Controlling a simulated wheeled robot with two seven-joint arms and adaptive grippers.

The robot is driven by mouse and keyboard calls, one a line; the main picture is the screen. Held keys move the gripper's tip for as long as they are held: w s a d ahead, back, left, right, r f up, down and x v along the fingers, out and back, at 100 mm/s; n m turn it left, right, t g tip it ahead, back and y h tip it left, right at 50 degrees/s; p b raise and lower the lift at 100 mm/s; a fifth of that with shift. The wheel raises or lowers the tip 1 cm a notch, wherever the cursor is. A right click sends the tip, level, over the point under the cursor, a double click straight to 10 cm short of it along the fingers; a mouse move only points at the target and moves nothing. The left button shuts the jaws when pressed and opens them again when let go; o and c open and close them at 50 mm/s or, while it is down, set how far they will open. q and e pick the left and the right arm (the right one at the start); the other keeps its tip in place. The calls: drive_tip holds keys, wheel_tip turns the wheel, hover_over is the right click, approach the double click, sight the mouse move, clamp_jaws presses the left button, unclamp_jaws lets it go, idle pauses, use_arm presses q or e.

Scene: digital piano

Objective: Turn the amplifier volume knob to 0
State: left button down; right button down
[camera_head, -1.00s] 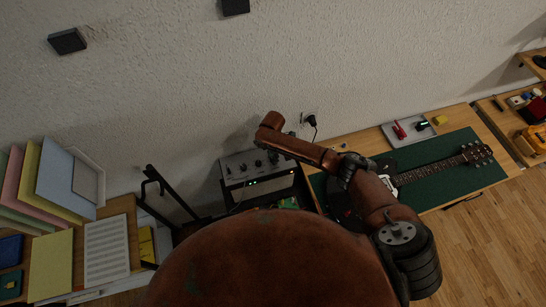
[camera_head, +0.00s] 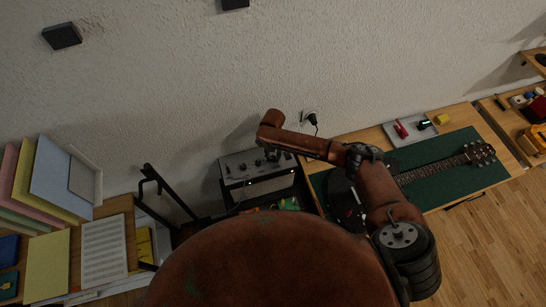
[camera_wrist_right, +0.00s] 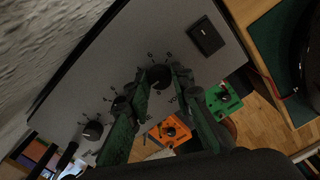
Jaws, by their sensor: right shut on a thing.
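The amplifier (camera_head: 237,168) stands against the wall in the head view, with its grey control panel facing up. The wrist view shows the panel (camera_wrist_right: 122,55) close up, with a row of black knobs and printed numbers around them. My right gripper (camera_wrist_right: 160,82) is at the panel, its green fingers on either side of one black knob (camera_wrist_right: 158,75) and shut on it. Other knobs (camera_wrist_right: 92,131) sit further left along the row. In the head view my right gripper (camera_head: 272,154) is small and dark above the panel. My left gripper is not in view.
A black rocker switch (camera_wrist_right: 206,36) lies right of the held knob. Orange (camera_wrist_right: 168,131) and green (camera_wrist_right: 223,100) pedals lie below the panel. A guitar (camera_head: 430,172) lies on a green mat at right. A black stand (camera_head: 172,195) is left of the amplifier.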

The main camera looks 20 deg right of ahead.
sight(274, 158)
drive_tip(key=n+b, duration=0.2)
drive_tip(key=n, duration=0.3)
drive_tip(key=shift+n, duration=0.3)
drive_tip(key=shift+n+b, duration=0.6)
drive_tip(key=shift+n, duration=1.4)
drive_tip(key=c, duration=1.7)
unclamp_jaws()
drive_tip(key=shift+r, duration=0.1)
wheel_tip(274, 158, up, 12)
drive_tip(key=shift+f, duration=0.1)
drive_tip(key=shift+s+d+f, duration=0.1)
